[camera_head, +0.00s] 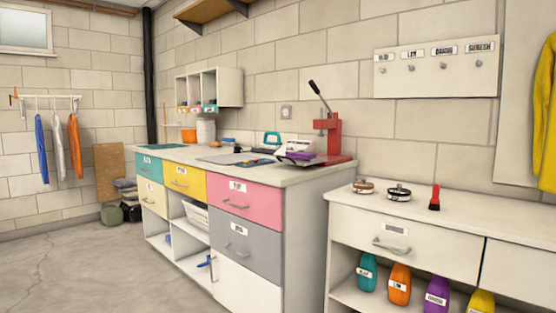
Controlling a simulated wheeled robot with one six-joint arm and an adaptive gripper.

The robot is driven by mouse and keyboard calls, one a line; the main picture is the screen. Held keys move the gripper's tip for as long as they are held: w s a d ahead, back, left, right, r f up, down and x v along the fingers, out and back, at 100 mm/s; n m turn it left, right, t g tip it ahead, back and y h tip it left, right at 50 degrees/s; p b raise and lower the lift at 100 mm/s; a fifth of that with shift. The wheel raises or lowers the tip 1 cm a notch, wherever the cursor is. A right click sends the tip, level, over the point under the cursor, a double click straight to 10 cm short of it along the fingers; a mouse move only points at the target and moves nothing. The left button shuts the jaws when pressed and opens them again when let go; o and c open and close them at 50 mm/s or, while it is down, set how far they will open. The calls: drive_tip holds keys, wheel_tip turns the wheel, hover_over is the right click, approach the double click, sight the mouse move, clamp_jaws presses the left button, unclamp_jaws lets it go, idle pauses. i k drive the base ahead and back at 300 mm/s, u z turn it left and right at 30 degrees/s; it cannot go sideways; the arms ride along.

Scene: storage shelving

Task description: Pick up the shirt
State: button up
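Several hanging garments are in view, and I cannot tell which one is the shirt. On a white wall rack at the left hang a blue garment (41,148), a white garment (58,145) and an orange garment (75,146), all narrow and seen edge-on. A larger yellow garment (545,115) hangs at the right edge, partly cut off by the frame. My gripper is not in view.
A long cabinet (250,265) with coloured drawers stands in the middle, with a red press (331,136) on top. A lower white cabinet (400,222) fills the right front. Bags (120,212) lie by the back wall. The floor (60,270) at left is clear.

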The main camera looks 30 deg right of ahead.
sight(305, 155)
drive_tip(key=u, duration=0.4)
drive_tip(key=i, duration=2.85)
drive_tip(key=z, duration=1.45)
drive_tip(key=i, duration=1)
drive_tip(key=z, duration=0.8)
